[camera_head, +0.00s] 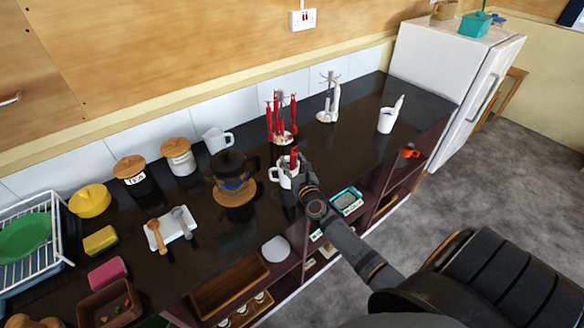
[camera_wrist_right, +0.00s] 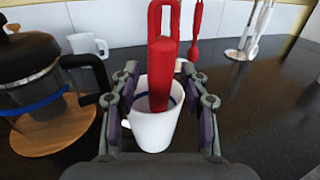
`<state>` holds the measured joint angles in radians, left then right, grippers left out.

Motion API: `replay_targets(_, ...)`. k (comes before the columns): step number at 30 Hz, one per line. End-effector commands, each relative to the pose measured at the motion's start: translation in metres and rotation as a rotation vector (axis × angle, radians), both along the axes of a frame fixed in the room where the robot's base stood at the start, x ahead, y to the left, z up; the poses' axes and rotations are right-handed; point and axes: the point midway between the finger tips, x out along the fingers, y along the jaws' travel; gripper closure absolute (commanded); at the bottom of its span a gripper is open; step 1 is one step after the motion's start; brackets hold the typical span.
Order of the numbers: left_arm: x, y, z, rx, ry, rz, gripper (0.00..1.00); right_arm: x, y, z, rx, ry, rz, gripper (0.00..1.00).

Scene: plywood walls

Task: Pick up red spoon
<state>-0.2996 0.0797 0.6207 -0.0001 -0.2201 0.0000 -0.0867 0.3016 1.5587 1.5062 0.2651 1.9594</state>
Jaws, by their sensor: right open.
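A red utensil (camera_head: 294,157), likely the red spoon, stands in a white mug (camera_head: 283,179) on the black counter. Its lower end is hidden inside the mug, so I cannot see its shape there. In the right wrist view the red utensil (camera_wrist_right: 163,65) rises from the white mug (camera_wrist_right: 155,128), with a looped handle end at the top. My right gripper (camera_head: 300,178) is at the mug. In the right wrist view its open fingers (camera_wrist_right: 158,88) lie on either side of the mug and utensil; contact is unclear. My left gripper is out of view.
A French press (camera_head: 234,166) on a wooden board stands left of the mug. A rack of red utensils (camera_head: 280,118) and a rack of pale utensils (camera_head: 330,98) stand behind. A white cup (camera_head: 387,121) is to the right. Dark counter is clear between them.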

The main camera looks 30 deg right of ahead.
Motion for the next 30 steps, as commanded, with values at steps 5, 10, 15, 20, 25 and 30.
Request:
replay_targets(5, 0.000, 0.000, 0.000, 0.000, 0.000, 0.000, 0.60, 0.000, 0.000, 0.000, 0.000, 0.000, 0.000, 0.70)
replay_targets(10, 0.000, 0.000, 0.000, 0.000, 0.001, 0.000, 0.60, 0.000, 0.000, 0.000, 0.000, 0.000, 0.000, 0.93)
replay_targets(15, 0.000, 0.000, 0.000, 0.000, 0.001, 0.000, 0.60, 0.000, 0.000, 0.000, 0.000, 0.000, 0.000, 1.00)
replay_targets(20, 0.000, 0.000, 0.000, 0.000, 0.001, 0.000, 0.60, -0.001, 0.000, 0.000, -0.001, 0.001, 0.000, 1.00)
replay_targets(25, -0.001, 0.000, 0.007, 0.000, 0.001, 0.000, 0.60, -0.001, 0.000, 0.010, 0.000, 0.000, 0.000, 1.00)
replay_targets(30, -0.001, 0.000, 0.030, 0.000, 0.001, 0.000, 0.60, 0.000, 0.000, 0.041, 0.000, -0.002, 0.001, 1.00)
